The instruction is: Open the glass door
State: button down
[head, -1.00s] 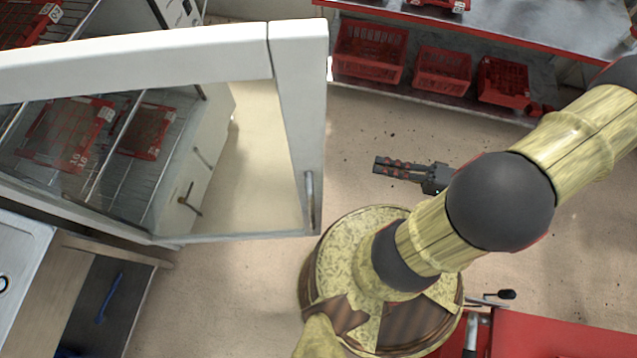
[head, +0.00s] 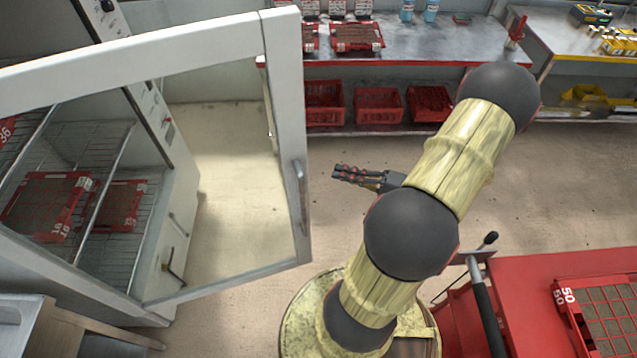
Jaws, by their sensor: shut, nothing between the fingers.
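The glass door (head: 285,110) has a white frame and a clear pane. It stands swung out from the white cabinet (head: 150,110), with a gap between them. Its metal handle (head: 301,192) is upright on the free edge of the frame. My gripper (head: 337,173) is shut and empty. It appears just right of the handle in the picture, pointing left, with no contact visible; the depth between them is hard to tell.
Wire shelves in the cabinet hold red seed trays (head: 45,205). A bench (head: 420,50) with red crates (head: 378,106) below stands at the back. A red cart (head: 530,310) is at the lower right. Floor between door and bench is clear.

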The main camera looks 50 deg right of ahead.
jog(key=b+x, duration=0.3)
jog(key=x, duration=0.7)
jog(key=s+a, duration=0.1)
jog(key=s, duration=0.1)
jog(key=s+a+b, duration=0.1)
jog(key=s, duration=0.1)
jog(key=shift+a, duration=0.15)
jog(key=shift+s, duration=0.1)
